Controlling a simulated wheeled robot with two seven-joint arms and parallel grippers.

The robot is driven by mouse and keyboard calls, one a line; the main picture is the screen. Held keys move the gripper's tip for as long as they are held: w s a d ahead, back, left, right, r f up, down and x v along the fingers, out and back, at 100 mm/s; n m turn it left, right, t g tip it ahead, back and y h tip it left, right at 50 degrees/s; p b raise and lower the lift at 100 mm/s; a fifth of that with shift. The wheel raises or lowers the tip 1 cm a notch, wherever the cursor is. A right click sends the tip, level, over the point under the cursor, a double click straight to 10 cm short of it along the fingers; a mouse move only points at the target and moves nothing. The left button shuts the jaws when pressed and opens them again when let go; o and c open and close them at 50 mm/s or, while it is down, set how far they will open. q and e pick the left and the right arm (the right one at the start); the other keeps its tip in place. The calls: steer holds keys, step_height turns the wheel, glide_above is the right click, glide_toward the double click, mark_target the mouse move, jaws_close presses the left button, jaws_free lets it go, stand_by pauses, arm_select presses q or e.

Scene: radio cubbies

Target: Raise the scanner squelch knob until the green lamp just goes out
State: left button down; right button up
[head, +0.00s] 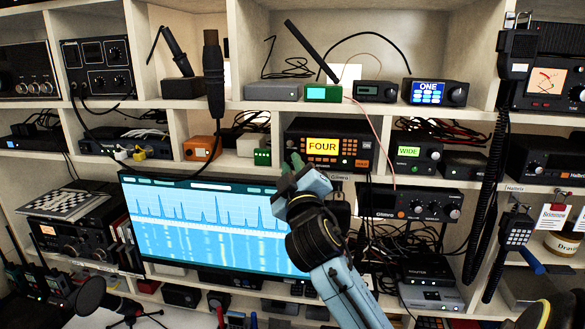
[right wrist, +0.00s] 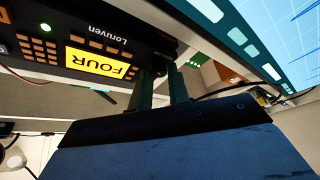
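The scanner (head: 300,135) is a dark radio with orange keys and a yellow display reading FOUR, in the middle cubby. The right wrist view shows it upside down (right wrist: 122,45), with a lit green lamp (right wrist: 17,24) near its keys. My right gripper (head: 293,162) is at the lower left of its front. In the right wrist view its two fingers (right wrist: 162,82) stand a little apart with a dark knob (right wrist: 160,66) at their tips. I cannot tell whether they press on it. The knob is hidden in the head view. My left gripper is out of view.
A monitor (head: 165,235) with a blue spectrum stands just below and left of my right gripper. A small box with green buttons (head: 262,157) sits left of the scanner. A WIDE radio (head: 415,152) is to the right, with a coiled cord (head: 488,190) hanging beyond.

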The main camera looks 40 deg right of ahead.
jaws_close()
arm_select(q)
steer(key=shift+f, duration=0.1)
arm_select(e)
steer(key=shift+f+m+b, duration=0.2)
steer(key=shift+m+b, duration=0.5)
steer(key=shift+b, duration=0.2)
steer(key=m+g+h+b, duration=0.1)
steer(key=m+h+b, duration=0.1)
steer(key=m+b, duration=0.1)
steer(key=m+h+b, duration=0.2)
steer(key=m+b, duration=0.2)
steer(key=m+g+h+b, duration=0.1)
steer(key=m+b, duration=0.3)
steer(key=shift+w+a+g+h, duration=0.2)
steer(key=shift+w+g+h, duration=0.1)
steer(key=shift+h, duration=0.1)
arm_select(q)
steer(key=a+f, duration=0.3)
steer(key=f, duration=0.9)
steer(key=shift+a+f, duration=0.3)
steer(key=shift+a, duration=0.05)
